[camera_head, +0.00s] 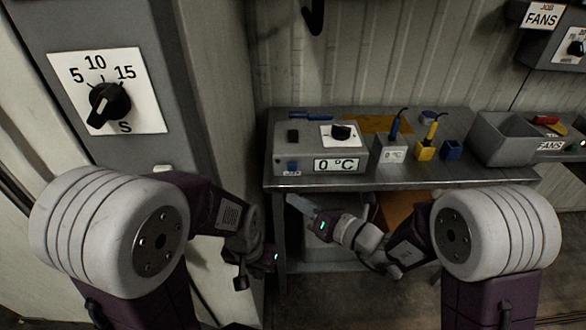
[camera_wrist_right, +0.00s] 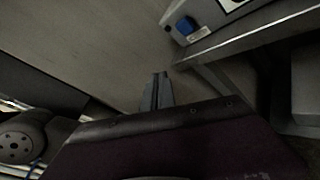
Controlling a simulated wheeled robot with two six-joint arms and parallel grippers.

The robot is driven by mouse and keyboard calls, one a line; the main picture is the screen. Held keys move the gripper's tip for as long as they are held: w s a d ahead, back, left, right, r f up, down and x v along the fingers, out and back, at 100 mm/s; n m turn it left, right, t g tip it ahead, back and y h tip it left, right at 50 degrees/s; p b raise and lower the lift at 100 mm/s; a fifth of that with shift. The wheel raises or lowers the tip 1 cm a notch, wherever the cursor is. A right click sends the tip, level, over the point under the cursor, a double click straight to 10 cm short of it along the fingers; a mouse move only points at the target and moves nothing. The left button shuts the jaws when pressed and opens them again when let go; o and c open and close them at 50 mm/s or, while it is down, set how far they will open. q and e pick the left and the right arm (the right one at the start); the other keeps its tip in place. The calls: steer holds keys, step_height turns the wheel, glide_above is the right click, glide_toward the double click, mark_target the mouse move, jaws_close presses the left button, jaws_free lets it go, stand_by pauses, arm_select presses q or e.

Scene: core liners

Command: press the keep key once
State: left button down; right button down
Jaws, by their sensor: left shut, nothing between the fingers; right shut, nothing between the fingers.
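A small blue key (camera_head: 293,166) is on the front of the grey controller box (camera_head: 350,157), at its lower left, beside a "0 °C" display. Its label is too small to read, so I cannot confirm it is the keep key. The key also shows in the right wrist view (camera_wrist_right: 186,26). My right gripper (camera_head: 291,198) is shut and empty, below and in front of the box's left corner, apart from the key. Its closed fingertips show in the right wrist view (camera_wrist_right: 161,76). My left gripper (camera_head: 240,284) is shut and empty, lower left, away from the box.
The box stands on a metal bench (camera_head: 430,172) with its front edge just below the key. Blue and yellow probe holders (camera_head: 425,150) and a grey bin (camera_head: 500,143) stand to the right. A wall panel with a dial (camera_head: 108,100) is at left.

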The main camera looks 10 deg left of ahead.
mark_target(292, 167)
steer(key=shift+w+a+p, duration=0.2)
steer(key=shift+w+a, duration=0.15)
steer(key=shift+w, duration=0.9)
steer(key=shift+w+a+p, duration=0.25)
steer(key=shift+w+a, duration=0.1)
steer(key=shift+w, duration=0.95)
steer(key=shift+w+a+p, duration=0.2)
steer(key=shift+w+a, duration=0.15)
steer(key=shift+w, duration=0.9)
steer(key=shift+w, duration=0.1)
steer(key=shift+w+a, duration=0.1)
steer(key=shift+w, duration=0.2)
steer(key=shift+w+a, duration=0.15)
steer(key=shift+w, duration=0.35)
steer(key=shift+s, duration=0.1)
steer(key=shift+s+d, duration=0.25)
steer(key=shift+s, duration=0.55)
